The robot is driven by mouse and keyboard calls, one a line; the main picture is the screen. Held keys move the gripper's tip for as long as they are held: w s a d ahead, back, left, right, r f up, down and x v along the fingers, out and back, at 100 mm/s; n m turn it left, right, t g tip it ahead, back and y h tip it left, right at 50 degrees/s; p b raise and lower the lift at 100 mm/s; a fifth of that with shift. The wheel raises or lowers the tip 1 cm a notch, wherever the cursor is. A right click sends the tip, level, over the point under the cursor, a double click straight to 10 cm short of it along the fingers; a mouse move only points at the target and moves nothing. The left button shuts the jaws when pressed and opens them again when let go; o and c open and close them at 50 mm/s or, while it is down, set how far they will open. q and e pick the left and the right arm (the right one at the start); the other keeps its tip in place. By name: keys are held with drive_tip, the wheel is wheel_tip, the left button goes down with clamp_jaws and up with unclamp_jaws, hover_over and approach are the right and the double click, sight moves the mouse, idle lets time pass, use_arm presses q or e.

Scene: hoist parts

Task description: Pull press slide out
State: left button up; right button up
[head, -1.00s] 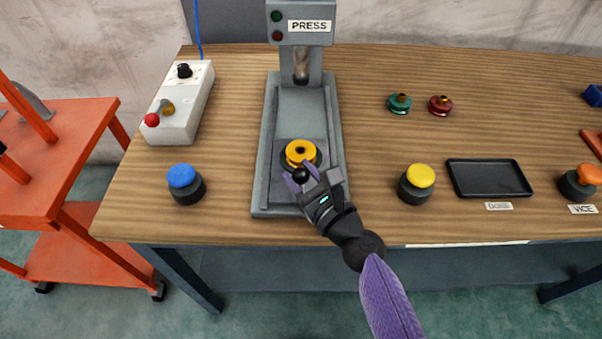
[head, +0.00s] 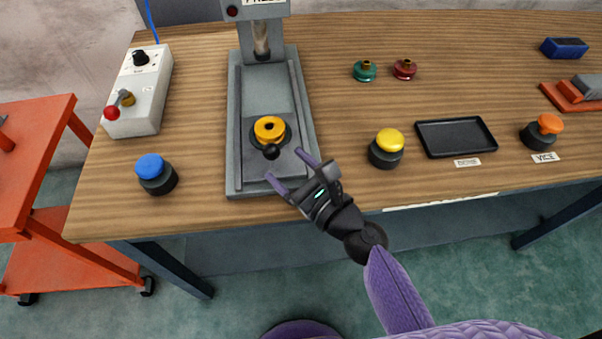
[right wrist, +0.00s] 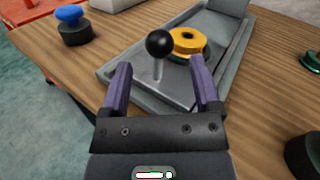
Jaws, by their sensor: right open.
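The press slide (head: 287,172) is a grey plate at the front end of the press base (head: 232,140). It carries a yellow-orange wheel (head: 269,122) and a black ball knob (head: 271,152) on a short stem. In the right wrist view the knob (right wrist: 160,43) stands in front of the wheel (right wrist: 187,38). My right gripper (head: 286,166) is open and empty, just in front of the knob and apart from it. In the right wrist view its fingers (right wrist: 160,72) point toward the slide, with the knob beyond the gap between them. My left gripper is not in view.
A blue button (head: 151,166) stands left of the press and a yellow button (head: 389,140) right of it. A control box (head: 150,95) is at the left. A black tray (head: 425,140), green and red spools and an orange button (head: 549,123) lie farther right.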

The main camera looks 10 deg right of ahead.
drive_tip(key=v, duration=0.4)
drive_tip(key=shift+s+d, duration=0.25)
drive_tip(key=shift+s, duration=0.1)
